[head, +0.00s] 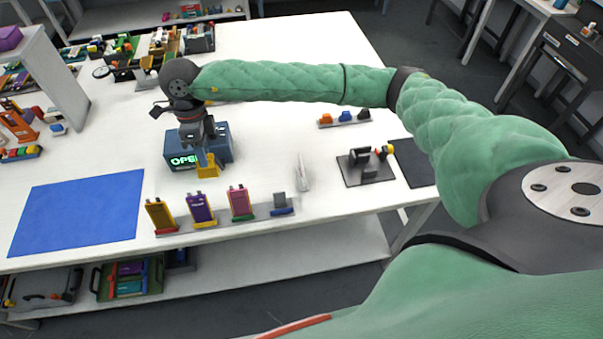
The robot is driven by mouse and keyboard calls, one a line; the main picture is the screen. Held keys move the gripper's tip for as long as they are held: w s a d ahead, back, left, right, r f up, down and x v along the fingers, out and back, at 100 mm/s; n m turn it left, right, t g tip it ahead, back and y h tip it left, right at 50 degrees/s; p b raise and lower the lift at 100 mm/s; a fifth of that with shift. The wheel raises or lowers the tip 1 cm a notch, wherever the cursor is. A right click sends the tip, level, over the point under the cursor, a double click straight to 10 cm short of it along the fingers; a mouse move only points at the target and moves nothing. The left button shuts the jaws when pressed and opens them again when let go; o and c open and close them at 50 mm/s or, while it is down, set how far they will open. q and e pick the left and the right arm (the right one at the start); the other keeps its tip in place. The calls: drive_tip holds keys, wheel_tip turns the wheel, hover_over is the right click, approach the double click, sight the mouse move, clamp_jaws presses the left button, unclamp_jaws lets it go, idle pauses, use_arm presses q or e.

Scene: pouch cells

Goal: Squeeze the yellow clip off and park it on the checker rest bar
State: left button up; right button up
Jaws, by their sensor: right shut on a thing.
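The yellow clip (207,168) is between the fingertips of my right gripper (205,152), in front of the blue checker box (228,147). My right gripper points down and is shut on the clip. The checker's lit green display reads "OPE", with the rest hidden behind the gripper and clip. I cannot tell whether the clip touches the checker, and I cannot make out a rest bar on it. My left gripper is not in view.
A blue mat (75,215) lies left. A dark fixture (365,167) and a bar of small coloured pieces (343,119) are right.

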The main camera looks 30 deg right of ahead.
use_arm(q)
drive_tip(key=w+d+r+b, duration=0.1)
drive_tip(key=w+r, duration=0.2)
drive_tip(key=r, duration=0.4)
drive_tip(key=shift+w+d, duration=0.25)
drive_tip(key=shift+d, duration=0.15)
use_arm(e)
drive_tip(key=s+d+f+n+t, duration=0.1)
drive_tip(key=s+d+n, duration=0.2)
drive_tip(key=d+n, duration=0.6)
drive_tip(key=s+d+f+n+t, duration=0.1)
drive_tip(key=s+d+n, duration=0.2)
drive_tip(key=d+n, duration=0.6)
drive_tip(key=shift+d+n, duration=0.4)
drive_tip(key=shift+d, duration=2.7)
use_arm(q)
drive_tip(key=shift+b, duration=0.3)
use_arm(e)
drive_tip(key=shift+s+f, duration=0.1)
drive_tip(key=shift+s, duration=0.05)
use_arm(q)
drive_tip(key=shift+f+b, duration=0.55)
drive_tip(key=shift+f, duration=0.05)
